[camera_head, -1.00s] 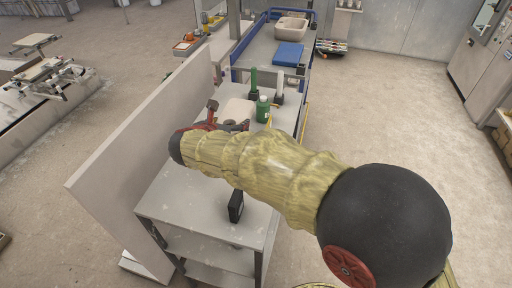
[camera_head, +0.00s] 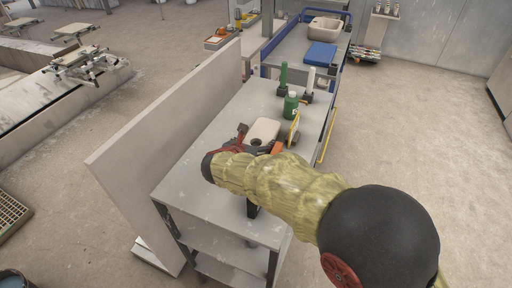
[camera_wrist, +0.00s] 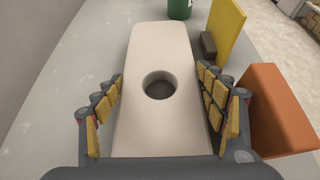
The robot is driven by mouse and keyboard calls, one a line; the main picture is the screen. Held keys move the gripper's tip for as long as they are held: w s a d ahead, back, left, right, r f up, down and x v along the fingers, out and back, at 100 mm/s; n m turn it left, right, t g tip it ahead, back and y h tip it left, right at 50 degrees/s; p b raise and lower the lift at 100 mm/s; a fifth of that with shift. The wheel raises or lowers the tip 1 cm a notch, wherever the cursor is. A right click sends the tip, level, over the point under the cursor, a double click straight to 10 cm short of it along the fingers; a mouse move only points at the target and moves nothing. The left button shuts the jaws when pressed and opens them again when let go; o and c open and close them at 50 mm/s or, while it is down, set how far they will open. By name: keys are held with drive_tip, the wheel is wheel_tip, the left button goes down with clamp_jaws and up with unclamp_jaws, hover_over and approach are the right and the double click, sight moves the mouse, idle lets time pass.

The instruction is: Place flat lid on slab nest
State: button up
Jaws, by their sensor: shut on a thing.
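A flat cream lid (camera_head: 264,128) with rounded corners and a dark round hole lies over the grey table; it also shows in the wrist view (camera_wrist: 158,48). My gripper (camera_wrist: 159,76) is shut on it, with padded fingers along its left and right edges. The lid reaches past the fingertips. In the head view my gripper (camera_head: 250,142) is partly hidden by my arm. I cannot tell how high the lid is above the tabletop. I cannot surely pick out the slab nest.
An orange block (camera_wrist: 278,108) stands close right of my gripper, with a yellow panel (camera_wrist: 225,32) beyond. A green bottle (camera_head: 290,106) and green and white upright pieces stand farther back. A tall pale panel (camera_head: 165,128) borders the table's left side. A black object is mostly hidden behind my arm.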

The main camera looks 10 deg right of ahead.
drive_tip(key=shift+f, duration=0.3)
drive_tip(key=shift+f, duration=0.15)
drive_tip(key=o, duration=1.6)
drive_tip(key=shift+f, duration=0.1)
drive_tip(key=shift+o, duration=0.2)
drive_tip(key=shift+a+r, duration=0.1)
drive_tip(key=shift+r, duration=0.15)
drive_tip(key=p+v, duration=0.3)
drive_tip(key=v, duration=0.8)
drive_tip(key=shift+s+a+r, duration=0.1)
drive_tip(key=shift+s+a, duration=0.1)
drive_tip(key=shift+s, duration=0.15)
